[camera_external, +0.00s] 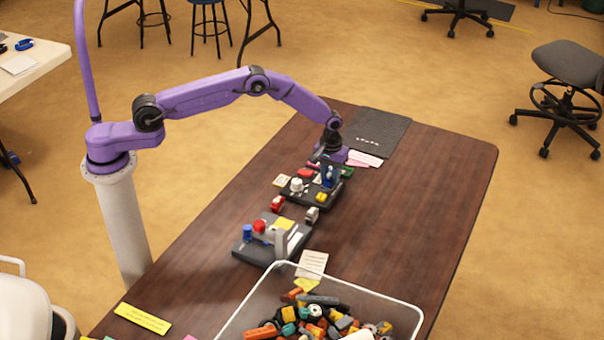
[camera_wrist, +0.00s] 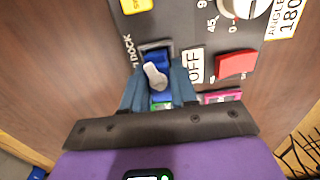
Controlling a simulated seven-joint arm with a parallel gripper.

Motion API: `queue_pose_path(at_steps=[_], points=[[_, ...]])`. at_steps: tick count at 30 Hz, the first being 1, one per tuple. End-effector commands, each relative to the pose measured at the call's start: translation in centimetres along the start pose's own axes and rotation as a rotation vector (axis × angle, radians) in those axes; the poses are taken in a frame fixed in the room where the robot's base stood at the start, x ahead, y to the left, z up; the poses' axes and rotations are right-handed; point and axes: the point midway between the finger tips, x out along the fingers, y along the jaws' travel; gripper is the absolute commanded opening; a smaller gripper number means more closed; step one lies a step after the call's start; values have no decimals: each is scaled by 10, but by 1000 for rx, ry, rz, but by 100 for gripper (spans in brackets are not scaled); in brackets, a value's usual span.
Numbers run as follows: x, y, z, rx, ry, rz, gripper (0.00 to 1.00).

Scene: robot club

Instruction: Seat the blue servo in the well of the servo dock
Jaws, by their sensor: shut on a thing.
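The blue servo (camera_wrist: 157,57) with its pale grey horn is held between the two blue-grey fingers of my gripper (camera_wrist: 157,88) in the wrist view. Its far end lies at the dark-rimmed well of the servo dock (camera_wrist: 142,45), beside the "DOCK" lettering. I cannot tell how deep it sits or whether it touches the well floor. In the external view my gripper (camera_external: 329,183) points down over the right part of the dark dock panel (camera_external: 294,199); the fingers mostly hide the servo there.
The panel carries a white knob (camera_wrist: 240,6), a red switch (camera_wrist: 236,64) and a yellow button (camera_wrist: 135,5). A second dark board (camera_external: 250,250) with a red ball stands nearer. A clear bin (camera_external: 405,303) of parts is at the front. The table's right side is clear.

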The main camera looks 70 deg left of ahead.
Motion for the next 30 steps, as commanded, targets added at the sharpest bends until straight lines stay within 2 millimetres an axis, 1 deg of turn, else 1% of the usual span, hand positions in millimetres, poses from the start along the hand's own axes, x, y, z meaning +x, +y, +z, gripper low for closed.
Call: queue_pose_path(at_steps=[12, 13, 14, 15, 30], points=[[5, 0, 0, 0, 1, 1, 0], [5, 0, 0, 0, 1, 1, 34], [6, 0, 0, 0, 0, 0, 44], [6, -1, 0, 0, 0, 0, 57], [7, -8, -2, -7, -8, -14, 57]])
